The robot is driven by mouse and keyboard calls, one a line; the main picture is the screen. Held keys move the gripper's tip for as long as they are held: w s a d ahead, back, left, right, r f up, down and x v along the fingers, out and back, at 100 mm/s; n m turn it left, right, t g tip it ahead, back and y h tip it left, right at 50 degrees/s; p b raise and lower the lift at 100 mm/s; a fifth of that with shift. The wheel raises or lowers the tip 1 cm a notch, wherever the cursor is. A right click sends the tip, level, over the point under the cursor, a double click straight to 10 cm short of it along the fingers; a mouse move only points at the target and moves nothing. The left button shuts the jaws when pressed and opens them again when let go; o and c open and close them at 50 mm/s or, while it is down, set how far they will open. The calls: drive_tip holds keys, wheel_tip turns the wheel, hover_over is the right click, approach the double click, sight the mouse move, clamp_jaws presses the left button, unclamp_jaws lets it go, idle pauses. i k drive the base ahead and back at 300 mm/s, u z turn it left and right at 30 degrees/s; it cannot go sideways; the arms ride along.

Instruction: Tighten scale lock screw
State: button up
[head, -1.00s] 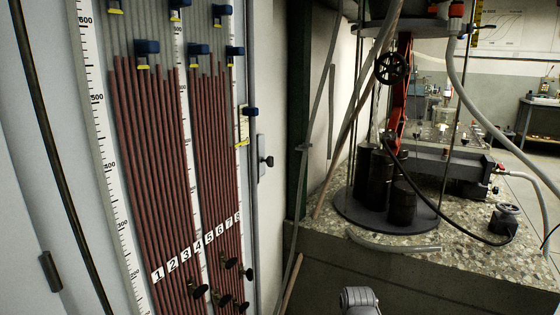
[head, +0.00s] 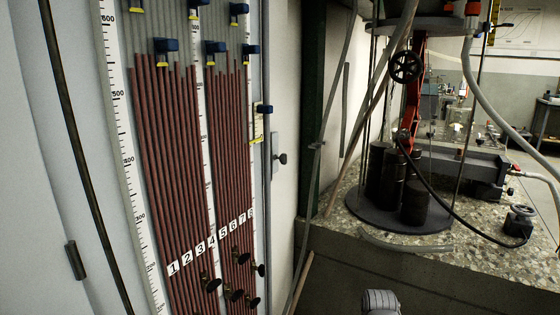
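A manometer board (head: 178,220) with several dark red tubes and white scale strips (head: 122,120) stands at the left. A black screw knob (head: 282,159) sticks out from a pale plate at the board's right edge; it may be the scale lock screw. Several more black knobs (head: 211,284) sit low on the tubes, below the number labels 1 to 8. How tight any knob is cannot be seen. A grey rounded part of my arm (head: 381,302) shows at the bottom, right of the board and apart from it. My gripper's fingers are not in view.
A stone-topped bench (head: 355,232) stands at the right, with dark cylinders (head: 415,202), a black handwheel (head: 405,66) and hoses (head: 500,120). Slanting pipes (head: 320,150) and a dark green post stand between board and bench. The space before the board looks clear.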

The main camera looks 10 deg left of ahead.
sight(282, 158)
drive_tip(key=k, duration=1.65)
drive_tip(key=u, duration=0.4)
drive_tip(key=i, duration=1.3)
drive_tip(key=z, duration=0.1)
